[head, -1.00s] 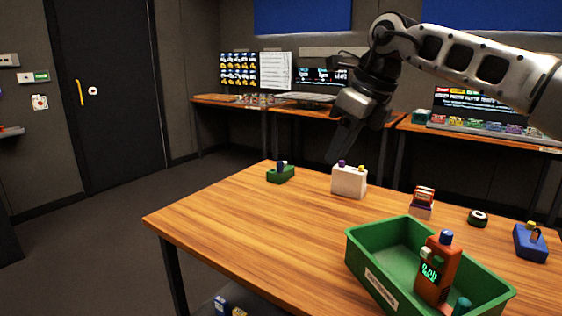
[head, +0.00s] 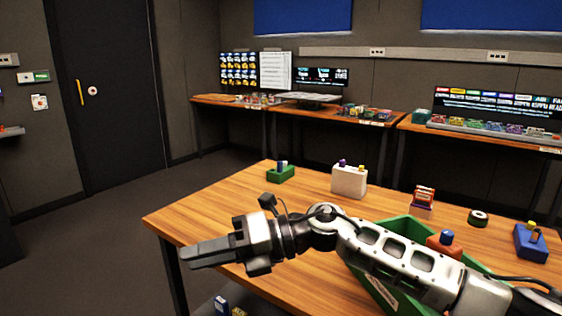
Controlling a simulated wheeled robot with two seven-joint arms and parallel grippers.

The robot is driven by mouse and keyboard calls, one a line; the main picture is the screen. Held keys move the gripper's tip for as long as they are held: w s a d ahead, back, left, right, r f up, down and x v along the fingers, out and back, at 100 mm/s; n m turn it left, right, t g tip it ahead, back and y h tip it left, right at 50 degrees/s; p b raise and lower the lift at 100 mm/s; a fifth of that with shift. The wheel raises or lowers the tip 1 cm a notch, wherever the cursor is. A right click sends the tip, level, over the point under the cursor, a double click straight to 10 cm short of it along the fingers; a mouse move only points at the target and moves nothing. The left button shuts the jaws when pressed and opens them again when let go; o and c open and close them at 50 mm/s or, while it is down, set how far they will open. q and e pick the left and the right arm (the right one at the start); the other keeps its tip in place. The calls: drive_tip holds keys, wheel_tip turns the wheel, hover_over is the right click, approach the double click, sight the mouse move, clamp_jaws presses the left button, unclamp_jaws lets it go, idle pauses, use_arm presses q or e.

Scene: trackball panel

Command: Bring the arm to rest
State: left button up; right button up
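My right arm reaches in from the lower right, low across the front of the wooden table (head: 190,218). Its gripper (head: 190,257) points left near the table's front left edge. Its dark fingers lie close together and no object shows between them. My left gripper is not in the picture.
A white box (head: 349,183) with purple and yellow knobs, a green block (head: 281,175), a red-and-white item (head: 423,200), a dark round item (head: 478,218) and a blue box (head: 531,243) stand on the table. Desks with screens line the back wall.

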drive_tip(key=s+d+f+m+t+h, duration=0.15)
drive_tip(key=d+f+m+t, duration=0.35)
drive_tip(key=m, duration=0.6)
drive_tip(key=d+f+m+t+h, duration=0.2)
drive_tip(key=d+f+m+t, duration=0.15)
drive_tip(key=m+t, duration=0.6)
drive_tip(key=s+d+f+m+t+h, duration=0.15)
drive_tip(key=d+f+m+t, duration=0.3)
drive_tip(key=m, duration=0.85)
drive_tip(key=s+d+f+m+g+h+p, duration=0.1)
drive_tip(key=s+d+f+m+g+h, duration=0.4)
drive_tip(key=s+d+f, duration=0.7)
wheel_tip(320, 180, down, 2)
drive_tip(key=s+m+h, duration=0.1)
drive_tip(key=m+h, duration=0.1)
drive_tip(key=m, duration=0.1)
drive_tip(key=shift+d+f+h, duration=0.2)
drive_tip(key=shift+h, duration=0.1)
